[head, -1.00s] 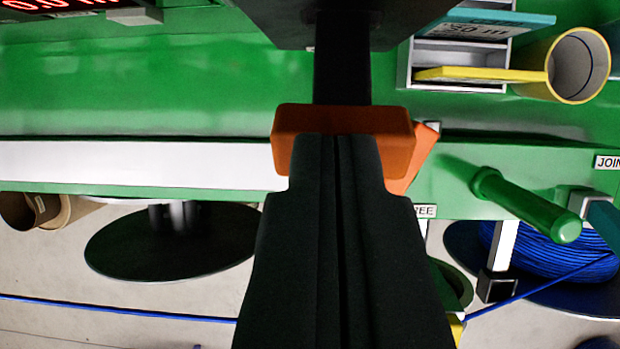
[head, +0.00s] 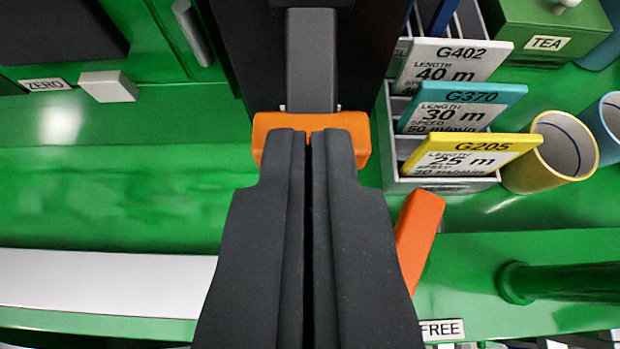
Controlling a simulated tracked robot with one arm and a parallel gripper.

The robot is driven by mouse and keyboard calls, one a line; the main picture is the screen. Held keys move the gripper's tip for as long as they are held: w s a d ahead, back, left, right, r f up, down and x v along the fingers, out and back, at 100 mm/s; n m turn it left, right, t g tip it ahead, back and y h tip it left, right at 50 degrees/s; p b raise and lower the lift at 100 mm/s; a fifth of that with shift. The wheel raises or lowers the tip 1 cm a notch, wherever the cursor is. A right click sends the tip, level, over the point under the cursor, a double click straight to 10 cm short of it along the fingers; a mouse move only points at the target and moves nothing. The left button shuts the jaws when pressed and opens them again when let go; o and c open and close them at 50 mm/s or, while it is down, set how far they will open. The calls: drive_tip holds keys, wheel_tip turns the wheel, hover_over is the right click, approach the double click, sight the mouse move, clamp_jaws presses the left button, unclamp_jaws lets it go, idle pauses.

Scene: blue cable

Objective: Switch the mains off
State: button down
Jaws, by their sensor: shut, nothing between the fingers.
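My gripper (head: 308,136) is shut and empty; its two long black fingers rise from the bottom middle with only a thin dark line between them. The fingertips overlap the lower front of an orange handle (head: 358,125) on a grey bar (head: 311,60). The bar runs up in front of a dark box or panel (head: 245,60), and looks like the mains lever, though no mains label shows. The fingers hide part of the handle; I cannot tell whether they touch it.
A rack (head: 445,187) of length cards stands right of the lever, with a yellow cup (head: 545,160) beside it. An orange lever (head: 418,235) stands above a FREE label (head: 441,329). A green bar handle (head: 560,283) is at right.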

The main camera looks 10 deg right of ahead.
drive_tip(key=shift+r, duration=0.25)
drive_tip(key=shift+r, duration=0.65)
drive_tip(key=s+a+r+b, duration=0.1)
drive_tip(key=s, duration=0.5)
drive_tip(key=s+a+r, duration=0.1)
drive_tip(key=s+a, duration=0.1)
drive_tip(key=s, duration=0.5)
drive_tip(key=shift+s+r+b, duration=0.2)
drive_tip(key=shift+r+b, duration=0.1)
drive_tip(key=shift+b, duration=0.1)
drive_tip(key=shift+a, duration=0.1)
